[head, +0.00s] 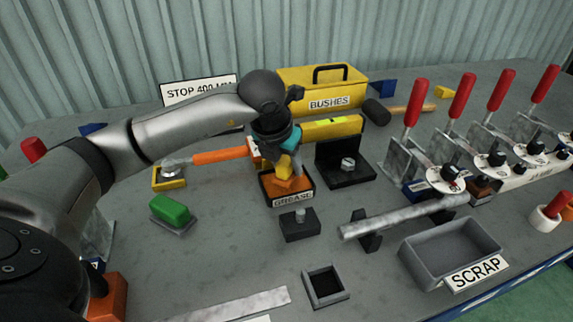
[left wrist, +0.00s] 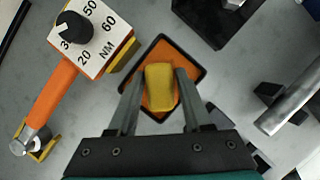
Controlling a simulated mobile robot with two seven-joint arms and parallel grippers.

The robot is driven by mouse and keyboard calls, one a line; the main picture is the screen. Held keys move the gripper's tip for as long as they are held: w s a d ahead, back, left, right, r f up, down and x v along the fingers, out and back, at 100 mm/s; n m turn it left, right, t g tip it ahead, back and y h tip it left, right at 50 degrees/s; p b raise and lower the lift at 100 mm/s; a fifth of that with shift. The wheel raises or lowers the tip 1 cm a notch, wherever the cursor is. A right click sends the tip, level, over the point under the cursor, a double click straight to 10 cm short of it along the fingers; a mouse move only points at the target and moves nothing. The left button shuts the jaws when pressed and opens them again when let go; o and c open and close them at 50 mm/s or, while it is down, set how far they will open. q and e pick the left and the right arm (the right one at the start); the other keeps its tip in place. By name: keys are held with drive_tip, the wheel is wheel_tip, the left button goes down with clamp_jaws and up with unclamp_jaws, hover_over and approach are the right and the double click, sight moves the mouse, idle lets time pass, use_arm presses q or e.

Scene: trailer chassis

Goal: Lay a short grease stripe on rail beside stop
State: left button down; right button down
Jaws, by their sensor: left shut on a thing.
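My left gripper (head: 286,160) is shut on a small yellow block (left wrist: 160,88), which sits between its two fingers in the left wrist view. The block is over the black grease tray (head: 308,190), which holds orange grease (left wrist: 184,72). Whether the block touches the grease I cannot tell. A sign reading STOP 400 MM (head: 185,92) stands at the back, partly behind my left arm. A grey round bar (head: 400,218) lies on black supports to the right. A flat pale metal strip (head: 235,304) lies at the front edge. I cannot tell which piece is the rail. My right gripper is not in view.
An orange-handled torque tool (head: 222,156) lies left of the tray. A green-topped block (head: 170,209), a black square holder (head: 325,287) and a grey SCRAP bin (head: 440,250) stand around. Red-handled clamps (head: 460,98) line the right side. A yellow BUSHES box (head: 300,88) is behind.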

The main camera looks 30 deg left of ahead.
sight(287, 159)
use_arm(q)
drive_tip(key=shift+r+p, duration=1.55)
drive_tip(key=shift+r, duration=1.05)
drive_tip(key=shift+f, duration=0.1)
